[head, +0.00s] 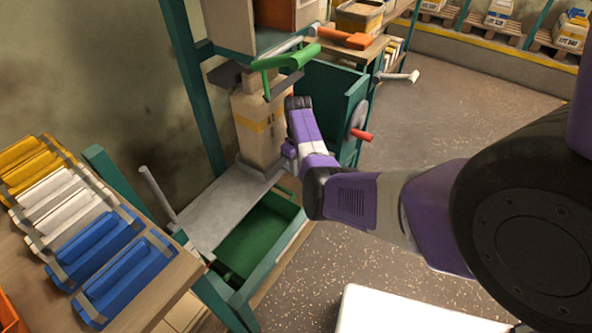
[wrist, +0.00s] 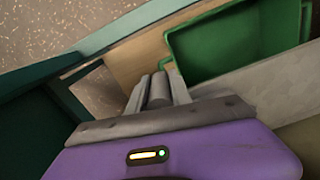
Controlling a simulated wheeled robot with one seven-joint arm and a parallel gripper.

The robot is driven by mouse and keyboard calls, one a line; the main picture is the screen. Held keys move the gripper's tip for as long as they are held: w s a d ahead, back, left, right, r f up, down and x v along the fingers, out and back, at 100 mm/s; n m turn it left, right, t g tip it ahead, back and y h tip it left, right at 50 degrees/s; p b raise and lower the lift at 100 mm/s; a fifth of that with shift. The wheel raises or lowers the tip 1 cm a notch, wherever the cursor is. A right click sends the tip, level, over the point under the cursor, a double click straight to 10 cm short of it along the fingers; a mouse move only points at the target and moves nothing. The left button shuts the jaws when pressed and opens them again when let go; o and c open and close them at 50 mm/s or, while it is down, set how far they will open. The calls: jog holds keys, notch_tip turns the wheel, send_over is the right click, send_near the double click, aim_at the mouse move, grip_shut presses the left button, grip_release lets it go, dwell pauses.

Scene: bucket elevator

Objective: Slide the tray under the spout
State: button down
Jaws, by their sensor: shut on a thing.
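What the bar belongs to is hidden. In the head view my arm hides the fingertips.
A red-handled wheel (head: 358,125) is on the teal panel. A wooden bench (head: 150,268) with yellow, white and blue blocks stands at left.

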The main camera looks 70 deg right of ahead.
jog(key=shift+d+r, duration=0.1)
jog(key=shift+d, duration=0.25)
jog(key=c, duration=1.2)
grip_release()
jog(key=shift+o, duration=0.2)
jog(key=shift+a, duration=0.15)
jog(key=w+a+p, duration=0.2)
jog(key=w+a, duration=0.2)
jog(key=a, duration=1)
jog(key=w+a+p, duration=0.3)
jog(key=w+a, duration=0.1)
jog(key=a, duration=1)
notch_tip(320, 180, up, 7)
jog(key=p, duration=0.2)
jog(key=shift+r, duration=0.2)
jog(key=shift+d, duration=0.1)
